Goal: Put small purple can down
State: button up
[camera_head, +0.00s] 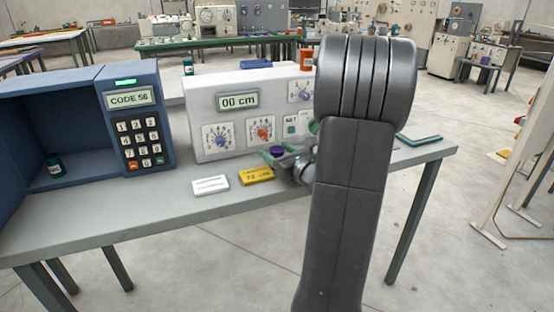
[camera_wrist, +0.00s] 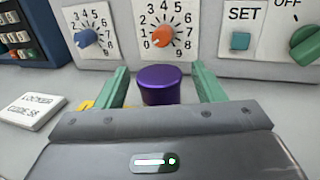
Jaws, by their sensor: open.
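The small purple can (camera_wrist: 160,85) stands upright on the grey table, in front of the white panel. It also shows in the camera_head view (camera_head: 277,151), partly hidden by my gripper. My gripper (camera_wrist: 160,71) has its two green fingers spread, one on each side of the can, with a visible gap on both sides. In the camera_head view my gripper (camera_head: 278,155) is low over the table, largely hidden behind my arm. The can's lower part is hidden by the gripper body in the camera_wrist view.
The white panel (camera_head: 205,110) with dials and a "00 cm" display stands close behind the can. A blue locker (camera_head: 130,80) with keypad stands left, a dark can (camera_head: 54,165) inside. A white card (camera_head: 210,185) and yellow card (camera_head: 256,175) lie in front. Bare table (camera_head: 130,205) lies front left.

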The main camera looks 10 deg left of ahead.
jog(key=shift+x, duration=1.05)
jog(key=c, duration=1.2)
jog(key=shift+o, duration=0.2)
jog(key=shift+r, duration=0.1)
